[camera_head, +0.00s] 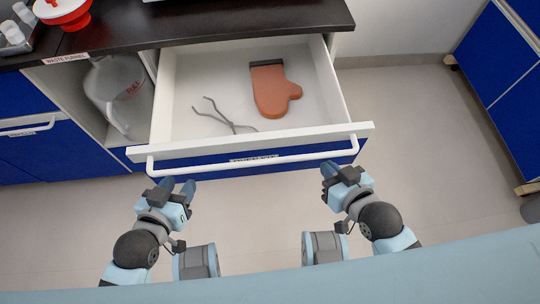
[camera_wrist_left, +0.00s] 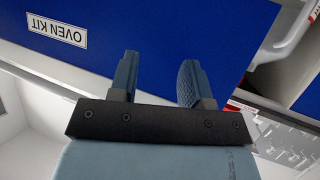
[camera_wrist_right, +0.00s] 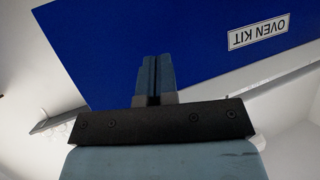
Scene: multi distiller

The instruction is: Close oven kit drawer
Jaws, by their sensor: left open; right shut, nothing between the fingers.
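The oven kit drawer (camera_head: 290,150) is pulled far out from under the dark counter, with a blue front and a white bar handle (camera_head: 250,158). Inside lie a brown oven mitt (camera_head: 270,92) and grey tongs (camera_head: 226,116). The OVEN KIT label shows in the left wrist view (camera_wrist_left: 56,32) and the right wrist view (camera_wrist_right: 258,31). My left gripper (camera_head: 178,184) is open and empty, just in front of the drawer's left end. My right gripper (camera_head: 327,168) is shut and empty at the front's right part. I cannot tell whether either touches the drawer front.
A dark countertop (camera_head: 200,22) is above the drawer. Blue cabinets (camera_head: 500,70) stand at the far right. Floor (camera_head: 420,130) right of the drawer is clear.

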